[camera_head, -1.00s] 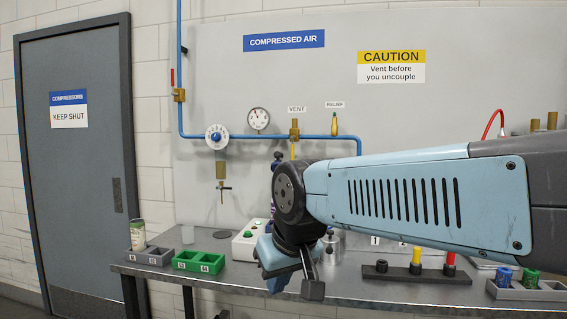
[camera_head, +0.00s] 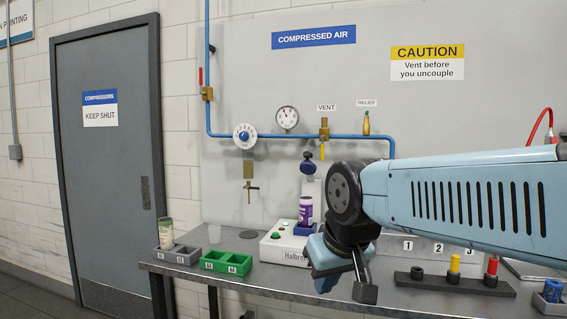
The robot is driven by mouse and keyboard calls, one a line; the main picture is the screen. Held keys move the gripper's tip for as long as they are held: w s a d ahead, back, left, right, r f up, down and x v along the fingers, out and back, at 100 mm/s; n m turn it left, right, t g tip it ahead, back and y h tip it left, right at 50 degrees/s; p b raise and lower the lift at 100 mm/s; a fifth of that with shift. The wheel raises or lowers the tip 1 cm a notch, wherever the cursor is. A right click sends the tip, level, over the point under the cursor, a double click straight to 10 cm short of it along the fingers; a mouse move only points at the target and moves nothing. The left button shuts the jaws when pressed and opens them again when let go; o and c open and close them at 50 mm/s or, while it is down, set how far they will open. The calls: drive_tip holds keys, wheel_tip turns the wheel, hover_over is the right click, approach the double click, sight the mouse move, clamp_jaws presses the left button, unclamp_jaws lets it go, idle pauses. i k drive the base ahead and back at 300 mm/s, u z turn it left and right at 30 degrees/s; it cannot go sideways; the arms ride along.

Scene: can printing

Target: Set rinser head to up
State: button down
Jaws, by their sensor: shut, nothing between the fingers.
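A white bench machine (camera_head: 287,243) with a green button and partly hidden lettering stands on the bench. A purple can (camera_head: 305,209) stands upright in a blue holder on it. Above the can is a dark blue round head (camera_head: 308,166) on a pale upright, apart from the can. I cannot tell for sure that this is the rinser head. My gripper (camera_head: 364,290) hangs at the bench's front edge, right of the machine and lower in the picture. It is shut and empty, touching nothing that I can see. My arm hides part of the bench and wall behind it.
Grey (camera_head: 179,256) and green (camera_head: 227,263) bins and a printed can (camera_head: 165,232) are at the bench's left. A rack with coloured pegs (camera_head: 454,276) is at the right. Blue air pipe (camera_head: 288,136) and gauges are on the wall. A shut door (camera_head: 110,160) is at left.

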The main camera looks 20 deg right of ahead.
sight(307, 168)
drive_tip(key=i, duration=0.9)
drive_tip(key=z, duration=0.05)
